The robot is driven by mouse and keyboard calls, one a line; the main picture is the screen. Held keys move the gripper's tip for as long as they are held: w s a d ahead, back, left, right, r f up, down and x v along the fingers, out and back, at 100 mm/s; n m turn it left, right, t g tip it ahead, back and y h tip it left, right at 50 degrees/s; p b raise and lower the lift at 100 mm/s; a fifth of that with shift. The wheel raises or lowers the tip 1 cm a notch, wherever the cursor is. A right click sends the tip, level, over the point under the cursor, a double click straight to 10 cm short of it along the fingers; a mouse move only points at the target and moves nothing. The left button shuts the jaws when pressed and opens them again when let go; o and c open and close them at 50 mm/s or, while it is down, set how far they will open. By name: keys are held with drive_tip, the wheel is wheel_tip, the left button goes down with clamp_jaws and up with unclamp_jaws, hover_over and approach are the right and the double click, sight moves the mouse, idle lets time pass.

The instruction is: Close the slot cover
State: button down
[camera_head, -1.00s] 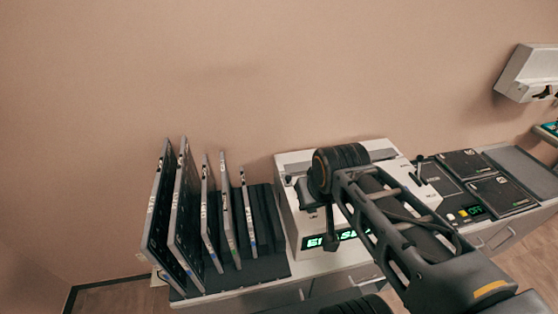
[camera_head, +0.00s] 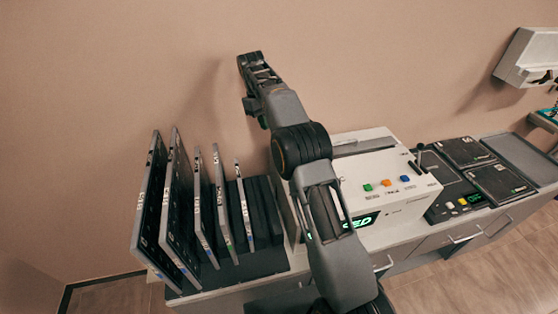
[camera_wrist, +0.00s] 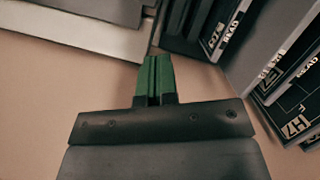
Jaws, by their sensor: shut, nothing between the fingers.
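A white machine (camera_head: 395,207) stands on the counter, with coloured buttons and a lit green display, partly hidden behind my arm. A grey strip (camera_head: 365,147) runs along its top rear, where the slot seems to be; I cannot tell whether its cover is open. My gripper (camera_head: 250,62) is raised in front of the wall, above and left of the machine and apart from it. In the wrist view its green fingers (camera_wrist: 155,78) are together and empty. A pale edge (camera_wrist: 85,32) at upper left there may be the machine.
Several upright cassettes (camera_head: 182,205) stand in a dark rack left of the machine; their labelled edges show in the wrist view (camera_wrist: 285,60). Flat black panels (camera_head: 500,182) and a grey tray (camera_head: 522,156) lie to the right. A white wall box (camera_head: 525,58) hangs at upper right.

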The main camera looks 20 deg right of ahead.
drive_tip(key=shift+s+d+r+x, duration=0.15)
drive_tip(key=shift+s+x, duration=0.25)
drive_tip(key=shift+x, duration=1.8)
drive_tip(key=shift+s+d+r+x, duration=0.15)
drive_tip(key=shift+s+x, duration=0.25)
drive_tip(key=shift+x, duration=1.8)
drive_tip(key=shift+s+d+r+x, duration=0.1)
drive_tip(key=shift+s+d+x, duration=0.2)
drive_tip(key=shift+x, duration=1.9)
drive_tip(key=shift+s, duration=0.1)
